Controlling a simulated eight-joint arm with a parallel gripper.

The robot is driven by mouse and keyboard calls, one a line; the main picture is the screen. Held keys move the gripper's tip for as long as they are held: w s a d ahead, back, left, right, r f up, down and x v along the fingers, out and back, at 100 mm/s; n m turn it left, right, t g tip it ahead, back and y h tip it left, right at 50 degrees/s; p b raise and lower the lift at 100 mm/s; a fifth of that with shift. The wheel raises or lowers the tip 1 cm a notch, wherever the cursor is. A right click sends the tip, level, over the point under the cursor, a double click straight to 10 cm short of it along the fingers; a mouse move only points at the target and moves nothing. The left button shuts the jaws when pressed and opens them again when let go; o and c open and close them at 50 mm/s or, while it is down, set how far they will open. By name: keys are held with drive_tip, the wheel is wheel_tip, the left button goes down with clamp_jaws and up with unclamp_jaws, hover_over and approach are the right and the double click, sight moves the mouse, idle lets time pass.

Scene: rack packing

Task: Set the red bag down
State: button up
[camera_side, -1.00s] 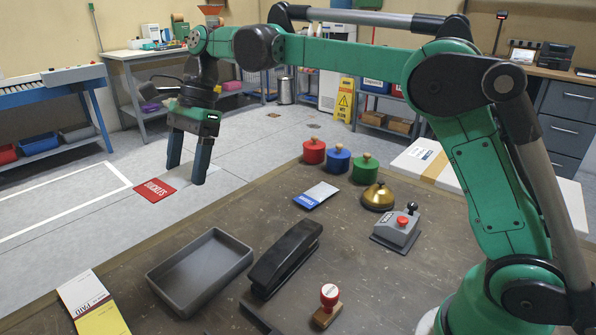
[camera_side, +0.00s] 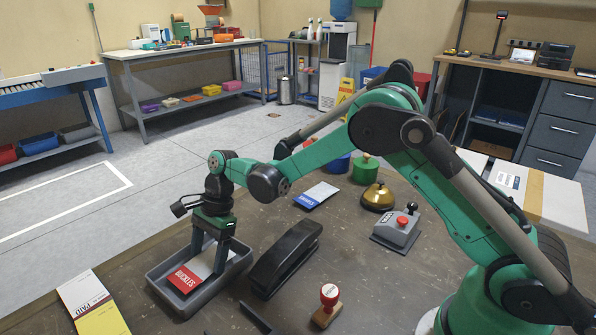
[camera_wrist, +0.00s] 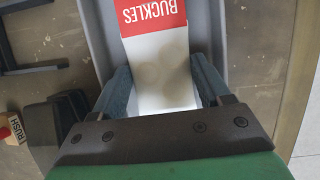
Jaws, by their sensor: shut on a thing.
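The red bag (camera_side: 186,278) has a red end lettered BUCKLES and a pale clear part. In the side view it lies inside the grey tray (camera_side: 238,268), tilted or flat; I cannot tell how fully it rests on the floor. My gripper (camera_side: 209,272) reaches down into the tray and is shut on the bag's pale part. In the wrist view the bag (camera_wrist: 158,65) is between my two fingers (camera_wrist: 162,95), its red end away from the palm. The tray's wall (camera_wrist: 97,35) shows beside it.
A black stapler (camera_side: 285,258) stands just right of the tray. A blue-labelled bag (camera_side: 317,194), a brass bell (camera_side: 378,197) and a grey switch box (camera_side: 396,233) are farther back. A red-topped stamp (camera_side: 329,305) is near the front, a PAID pad (camera_side: 92,302) at left.

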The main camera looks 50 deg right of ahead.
drive_tip(key=shift+f, duration=0.2)
drive_tip(key=o, duration=1.3)
drive_tip(key=shift+c, duration=0.2)
drive_tip(key=v, duration=1.2)
drive_tip(key=s+d+r+n+t+h, duration=0.1)
drive_tip(key=s+d+n+t+h, duration=0.1)
drive_tip(key=s+n, duration=0.6)
drive_tip(key=s+d+r+n+t+h, duration=0.1)
drive_tip(key=s+d+n+t+h, duration=0.1)
drive_tip(key=s+n+t, duration=0.3)
drive_tip(key=shift+s+d+n+t+h, duration=0.3)
drive_tip(key=shift+s+d+n, duration=0.5)
drive_tip(key=shift+s+n, duration=0.9)
drive_tip(key=shift+w+n, duration=0.3)
drive_tip(key=shift+w, duration=0.05)
